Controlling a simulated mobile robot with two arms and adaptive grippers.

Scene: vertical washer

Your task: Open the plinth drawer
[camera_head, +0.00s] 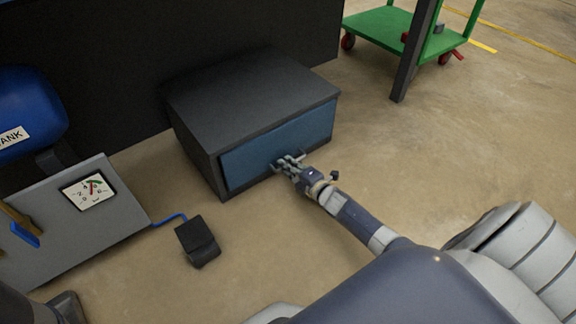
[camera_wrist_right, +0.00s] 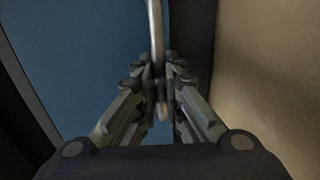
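The plinth drawer has a plain blue front (camera_head: 250,158) set in a dark box-shaped plinth (camera_head: 250,95) on the floor. The front looks about level with the plinth's face. My right gripper (camera_head: 287,162) is at the middle of the front. In the right wrist view a thin metal handle bar (camera_wrist_right: 156,28) runs between the fingers of this gripper (camera_wrist_right: 158,72), which are closed in on it from both sides. The blue front (camera_wrist_right: 95,50) is close behind them. In the head view the gripper hides most of the handle. My left gripper is not in view.
A green cart (camera_head: 400,32) and a dark post (camera_head: 413,55) are at upper right. The floor before the drawer is clear apart from my arm.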

